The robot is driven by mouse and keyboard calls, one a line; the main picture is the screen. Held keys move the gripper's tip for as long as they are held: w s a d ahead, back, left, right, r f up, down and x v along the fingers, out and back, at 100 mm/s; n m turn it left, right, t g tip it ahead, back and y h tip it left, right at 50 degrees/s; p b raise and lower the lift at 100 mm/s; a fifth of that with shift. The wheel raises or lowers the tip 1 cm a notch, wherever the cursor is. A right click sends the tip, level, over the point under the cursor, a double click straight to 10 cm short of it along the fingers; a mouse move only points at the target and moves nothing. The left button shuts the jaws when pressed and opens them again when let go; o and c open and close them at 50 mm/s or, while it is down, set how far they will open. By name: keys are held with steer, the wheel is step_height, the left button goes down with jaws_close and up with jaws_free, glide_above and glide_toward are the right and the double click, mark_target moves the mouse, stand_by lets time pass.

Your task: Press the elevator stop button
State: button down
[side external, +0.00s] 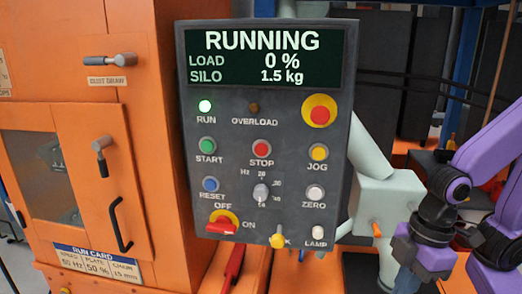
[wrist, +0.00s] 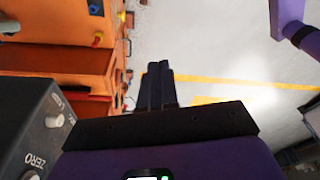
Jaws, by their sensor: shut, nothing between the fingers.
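The red STOP button (side external: 262,148) is on the dark control panel (side external: 232,240), in the middle column below the OVERLOAD lamp, with its label under it. The display (side external: 263,57) reads RUNNING, LOAD 0 %, SILO 1.5 kg. My gripper (wrist: 159,68) is shut and empty in the wrist view, its two dark fingers side by side. In the side external view my purple hand (side external: 425,258) is to the right of the panel and lower than the STOP button, apart from it. The STOP button is not visible in the wrist view.
A red mushroom button on a yellow collar (side external: 319,112) is at the panel's upper right. Green START (side external: 207,146), yellow JOG (side external: 318,152) and white ZERO (side external: 313,194) surround STOP. The RUN lamp (side external: 205,106) is lit. An orange cabinet (side external: 100,190) stands left of the panel.

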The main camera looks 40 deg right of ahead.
mark_target(261, 149)
steer(key=w+a+r+t+y, duration=0.2)
steer(key=w+a+y, duration=0.1)
steer(key=a, duration=0.4)
steer(key=w+a+r+t+y, duration=0.1)
steer(key=w+a+r+y, duration=0.1)
steer(key=w+a, duration=0.3)
steer(key=w+a+r+t+y, duration=0.2)
steer(key=a+r+y, duration=0.1)
steer(key=a, duration=0.5)
steer(key=w+a+r+m+t, duration=0.25)
steer(key=w+r+t, duration=0.25)
steer(key=w+t, duration=0.25)
steer(key=w+d+r+m+t+h, duration=0.4)
steer(key=t+h, duration=0.4)
steer(key=h, duration=0.2)
steer(key=shift+w+d+r+m+h, duration=0.35)
steer(key=shift+d+m, duration=0.3)
steer(key=shift+d, duration=0.4)
steer(key=shift+d+f+t, duration=0.1)
steer(key=shift+t, duration=0.15)
steer(key=shift+w+d, duration=3)
steer(key=shift+d, duration=0.05)
steer(key=shift+w+d, duration=0.1)
steer(key=shift+w, duration=0.05)
steer(key=shift+w+d, duration=0.15)
